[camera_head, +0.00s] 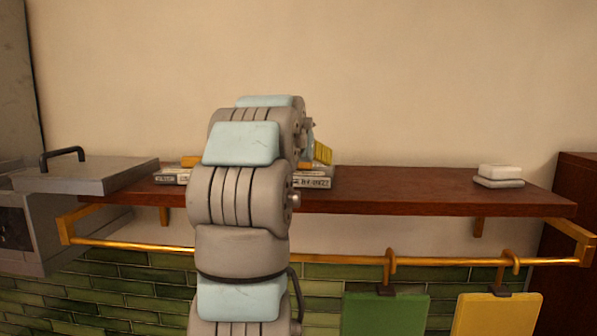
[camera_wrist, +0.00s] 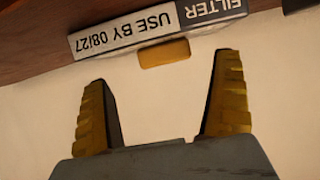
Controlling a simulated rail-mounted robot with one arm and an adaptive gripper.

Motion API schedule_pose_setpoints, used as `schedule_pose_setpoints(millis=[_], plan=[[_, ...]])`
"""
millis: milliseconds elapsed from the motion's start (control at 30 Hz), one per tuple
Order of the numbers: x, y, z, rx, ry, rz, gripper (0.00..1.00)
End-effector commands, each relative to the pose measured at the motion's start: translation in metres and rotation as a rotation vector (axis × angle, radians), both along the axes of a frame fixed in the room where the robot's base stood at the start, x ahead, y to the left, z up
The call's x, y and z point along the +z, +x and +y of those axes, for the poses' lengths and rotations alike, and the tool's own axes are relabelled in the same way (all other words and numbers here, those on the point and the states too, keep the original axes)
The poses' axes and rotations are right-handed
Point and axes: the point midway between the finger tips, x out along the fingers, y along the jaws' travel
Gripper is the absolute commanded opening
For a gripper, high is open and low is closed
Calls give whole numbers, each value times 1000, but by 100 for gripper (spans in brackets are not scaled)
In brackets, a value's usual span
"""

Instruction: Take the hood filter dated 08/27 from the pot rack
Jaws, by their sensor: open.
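In the wrist view, the hood filter (camera_wrist: 160,30) appears upside down, with a white label reading "USE BY 08/27" and a dark end reading "FILTER". It rests against the brown wooden shelf (camera_wrist: 28,45). A yellow tab (camera_wrist: 164,53) sticks out from its front edge. My gripper (camera_wrist: 162,68) is open and empty, its two yellow fingers apart on either side of the tab. In the head view, my arm hides the middle of the shelf (camera_head: 420,190). A labelled flat item (camera_head: 312,182) shows just right of my arm; its print is too small to read surely.
Another labelled flat item (camera_head: 172,177) lies left of my arm. A white block (camera_head: 499,172) sits on the shelf's right end. A gold rail (camera_head: 340,258) runs below, with a green board (camera_head: 385,315) and a yellow board (camera_head: 497,315) hanging. A grey lidded machine (camera_head: 85,178) stands left.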

Motion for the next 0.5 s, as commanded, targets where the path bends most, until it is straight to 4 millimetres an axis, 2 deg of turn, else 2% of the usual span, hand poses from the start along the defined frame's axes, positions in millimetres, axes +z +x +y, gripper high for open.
schedule_pose_setpoints(millis=[333,500], plan=[[-13,37,0,-1,0,6,96],[-18,46,-1,1,0,1,96]])
